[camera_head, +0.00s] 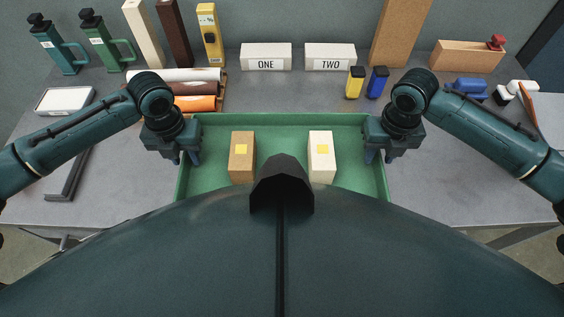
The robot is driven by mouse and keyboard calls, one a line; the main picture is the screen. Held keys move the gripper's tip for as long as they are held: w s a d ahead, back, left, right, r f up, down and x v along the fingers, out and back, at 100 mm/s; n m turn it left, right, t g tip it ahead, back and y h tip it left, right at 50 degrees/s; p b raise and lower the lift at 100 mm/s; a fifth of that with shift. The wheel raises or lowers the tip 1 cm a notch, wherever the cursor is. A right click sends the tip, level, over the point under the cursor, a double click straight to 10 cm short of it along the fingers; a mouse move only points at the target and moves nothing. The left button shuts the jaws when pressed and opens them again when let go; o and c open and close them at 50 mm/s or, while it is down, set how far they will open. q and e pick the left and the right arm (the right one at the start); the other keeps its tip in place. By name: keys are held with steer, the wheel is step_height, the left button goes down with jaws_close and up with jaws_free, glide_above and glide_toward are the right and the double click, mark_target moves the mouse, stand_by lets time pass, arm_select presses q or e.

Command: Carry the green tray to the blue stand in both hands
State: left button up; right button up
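The green tray (285,120) sits on the grey table in the middle, its near side hidden behind my own body. Two boxes stand in it, a brown one (241,165) and a cream one (320,165), each with a yellow square on top. My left gripper (184,157) is at the tray's left wall, its fingertips apart, seemingly one on each side of the wall. My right gripper (379,157) is at the right wall in the same way. Contact with the walls cannot be made out. I cannot identify a blue stand in this view.
White blocks marked ONE (266,57) and TWO (330,57) stand behind the tray, with a yellow bottle (355,83) and a blue bottle (377,83). Rolls (190,88) lie at back left. A blue object (467,88) lies at right. Table beside the tray is mostly clear.

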arm_select(q)
steer(key=shift+f, duration=0.6)
arm_select(e)
steer(key=shift+f, duration=0.6)
arm_select(q)
steer(key=shift+c, duration=0.4)
arm_select(e)
steer(key=shift+c, duration=0.4)
arm_select(q)
jaws_close()
arm_select(e)
jaws_close()
arm_select(q)
steer(key=shift+r, duration=0.1)
arm_select(e)
steer(key=shift+r, duration=0.1)
